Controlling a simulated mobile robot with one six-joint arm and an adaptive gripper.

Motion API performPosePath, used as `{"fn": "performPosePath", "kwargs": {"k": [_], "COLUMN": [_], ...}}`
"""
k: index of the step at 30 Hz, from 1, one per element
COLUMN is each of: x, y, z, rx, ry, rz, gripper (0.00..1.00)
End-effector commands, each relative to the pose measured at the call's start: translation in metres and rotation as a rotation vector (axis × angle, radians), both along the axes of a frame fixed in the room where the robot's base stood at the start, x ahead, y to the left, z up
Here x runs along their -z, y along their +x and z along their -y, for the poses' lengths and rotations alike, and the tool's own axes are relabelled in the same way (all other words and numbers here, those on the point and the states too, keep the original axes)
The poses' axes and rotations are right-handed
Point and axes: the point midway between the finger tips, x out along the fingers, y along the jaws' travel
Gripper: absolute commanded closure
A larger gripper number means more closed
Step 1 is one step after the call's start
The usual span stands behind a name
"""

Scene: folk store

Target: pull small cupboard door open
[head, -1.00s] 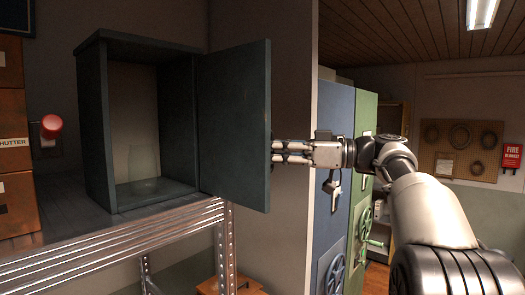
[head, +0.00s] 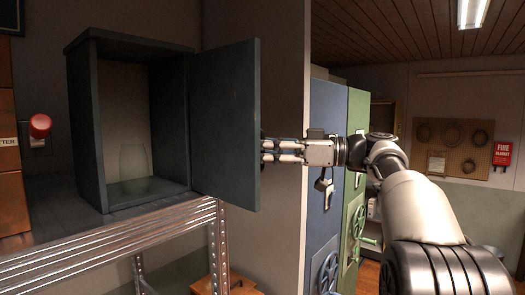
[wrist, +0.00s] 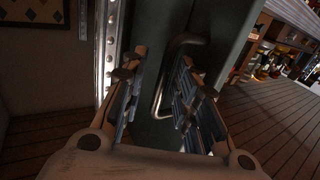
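The small cupboard (head: 88,140) is a dark grey-green box on a metal-framed shelf in the head view. Its door (head: 226,125) stands wide open, swung out to the right. My gripper (head: 266,150) is at the door's right edge in the head view, its fingertips partly hidden behind the door. In the wrist view my gripper (wrist: 160,85) has its two fingers spread apart. The curved metal door handle (wrist: 160,75) lies between them, nearer the right finger. I see no clear grip on it.
A faint clear glass (head: 132,160) stands inside the cupboard. The metal shelf frame (head: 110,245) runs below it. A blue cabinet (head: 325,215) and a green cabinet (head: 355,185) stand behind my arm. A red knob (head: 40,125) is left of the cupboard.

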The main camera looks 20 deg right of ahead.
Motion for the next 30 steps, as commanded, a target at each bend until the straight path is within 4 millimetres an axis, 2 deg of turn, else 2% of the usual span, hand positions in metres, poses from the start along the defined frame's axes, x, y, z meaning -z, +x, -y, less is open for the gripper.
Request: {"fn": "performPosePath", "kwargs": {"k": [4, 7, 21, 25, 30], "x": [0.0, 0.0, 0.0, 0.0, 0.0], "y": [-0.001, -0.005, -0.046, -0.052, -0.055], "z": [0.002, 0.011, 0.093, 0.103, 0.107], "rx": [0.0, 0.002, 0.004, 0.002, 0.0], "ry": [0.0, 0.0, 0.0, 0.0, 0.0], "rz": [0.001, 0.001, 0.0, 0.001, 0.0], "gripper": [0.72, 0.72, 0.72, 0.72, 0.72]}}
